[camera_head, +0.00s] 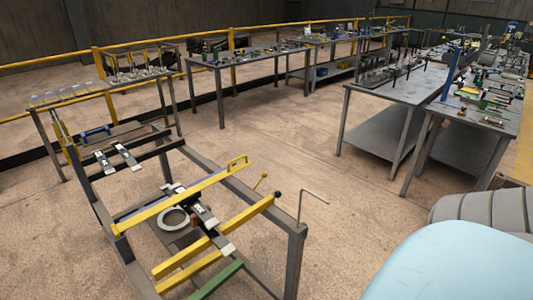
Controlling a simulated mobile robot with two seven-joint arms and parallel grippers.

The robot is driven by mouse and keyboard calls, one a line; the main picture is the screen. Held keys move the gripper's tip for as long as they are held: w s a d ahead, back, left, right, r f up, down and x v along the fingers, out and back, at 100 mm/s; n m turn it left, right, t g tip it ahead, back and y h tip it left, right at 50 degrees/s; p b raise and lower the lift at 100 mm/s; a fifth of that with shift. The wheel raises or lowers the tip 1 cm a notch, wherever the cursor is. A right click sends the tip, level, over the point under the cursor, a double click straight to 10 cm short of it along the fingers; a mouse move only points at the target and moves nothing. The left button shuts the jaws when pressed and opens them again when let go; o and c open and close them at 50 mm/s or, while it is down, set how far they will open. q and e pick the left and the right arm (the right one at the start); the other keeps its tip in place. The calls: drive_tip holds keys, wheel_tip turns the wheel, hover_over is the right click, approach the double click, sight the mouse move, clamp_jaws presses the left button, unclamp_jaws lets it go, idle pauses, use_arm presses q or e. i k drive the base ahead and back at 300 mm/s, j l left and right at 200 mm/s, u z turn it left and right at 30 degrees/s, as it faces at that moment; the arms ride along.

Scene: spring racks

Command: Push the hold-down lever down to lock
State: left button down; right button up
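A grey metal spring rack (296,240) stands in the lower left. A second yellow bar (245,217) nearer me ends in a black knob (278,194). I cannot tell for certain which of these is the hold-down lever. A grey ring-shaped part (174,219) sits under the long bar. Neither gripper shows in this view.
Tables with parts stand behind (248,57) and at right (400,84). Yellow railing (165,42) runs along the back. Open floor (260,125) lies between rack and tables. A pale blue rounded surface covers the lower right.

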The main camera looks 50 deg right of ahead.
sight(264, 174)
drive_tip(key=l+u, duration=0.1)
drive_tip(key=l, duration=0.55)
drive_tip(key=k+l+u, duration=0.1)
drive_tip(key=l, duration=0.55)
drive_tip(key=l+u, duration=0.1)
drive_tip(key=l, duration=0.5)
drive_tip(key=k+l+u, duration=0.1)
drive_tip(key=l, duration=0.55)
drive_tip(key=k, duration=0.05)
